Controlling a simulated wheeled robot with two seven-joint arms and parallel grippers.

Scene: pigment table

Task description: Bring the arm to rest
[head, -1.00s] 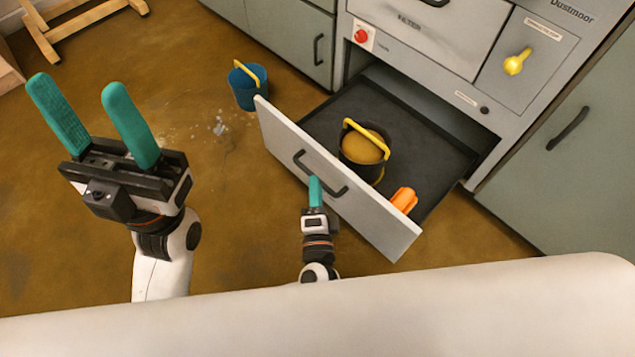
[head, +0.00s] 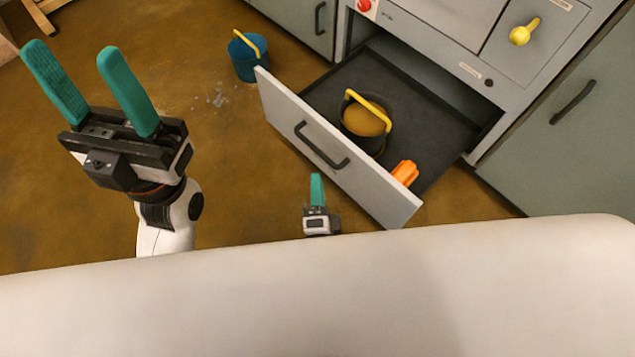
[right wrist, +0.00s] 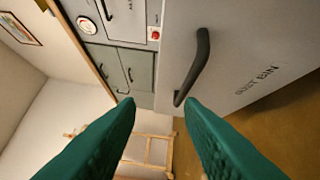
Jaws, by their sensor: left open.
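My left gripper (head: 92,95) is open and empty, raised at the left of the head view with its teal fingers pointing up. My right gripper (head: 316,190) is seen edge-on in the head view, just in front of the open drawer (head: 290,110). In the right wrist view its two teal fingers (right wrist: 158,106) are apart with nothing between them. The drawer's dark handle (head: 322,147) is clear of the fingers in the head view. It also shows in the right wrist view (right wrist: 195,67), beyond the fingertips.
The drawer holds a black bucket (head: 352,122) with tan contents and a yellow handle, and an orange object (head: 405,172). A blue bucket (head: 245,65) stands on the floor left of the drawer. Grey cabinets (head: 575,150) stand at right. Floor between my grippers is clear.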

